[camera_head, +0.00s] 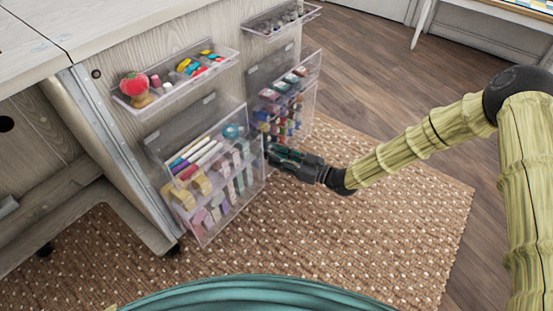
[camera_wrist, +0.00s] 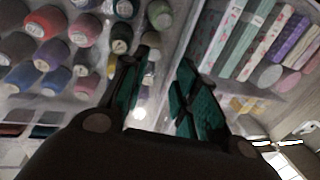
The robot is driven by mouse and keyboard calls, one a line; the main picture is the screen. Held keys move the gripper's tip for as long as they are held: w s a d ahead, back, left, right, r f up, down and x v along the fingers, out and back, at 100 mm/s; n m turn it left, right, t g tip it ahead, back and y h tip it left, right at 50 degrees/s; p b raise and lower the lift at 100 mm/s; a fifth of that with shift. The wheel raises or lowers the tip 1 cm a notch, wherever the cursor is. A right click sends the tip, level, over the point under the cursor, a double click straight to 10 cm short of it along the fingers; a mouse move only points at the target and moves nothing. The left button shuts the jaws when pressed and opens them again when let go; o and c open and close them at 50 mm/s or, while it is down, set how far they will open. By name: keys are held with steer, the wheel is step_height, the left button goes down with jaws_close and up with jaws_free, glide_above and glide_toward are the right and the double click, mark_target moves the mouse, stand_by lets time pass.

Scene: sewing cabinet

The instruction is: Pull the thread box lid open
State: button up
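The thread box (camera_head: 287,100) is a clear box on the cabinet side, holding rows of coloured spools. Its spools (camera_wrist: 85,30) fill the upper left of the wrist view. Its clear lid is hard to separate from the walls, and I cannot tell how far it stands open. My gripper (camera_head: 270,148) is at the thread box's lower left, beside the neighbouring box. In the wrist view the teal-padded fingers (camera_wrist: 160,90) stand apart with a gap between them. A clear panel edge runs down toward this gap; I cannot tell if the fingers touch it. Nothing is visibly gripped.
A clear box of fabric rolls and markers (camera_head: 210,175) is close on the gripper's left. A clear tray with a tomato pincushion (camera_head: 134,85) and another small tray (camera_head: 283,18) are above. The patterned rug (camera_head: 330,235) is clear to the right.

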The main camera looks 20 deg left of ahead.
steer(key=shift+a, duration=0.5)
jaws_close()
steer(key=shift+w+d, duration=0.1)
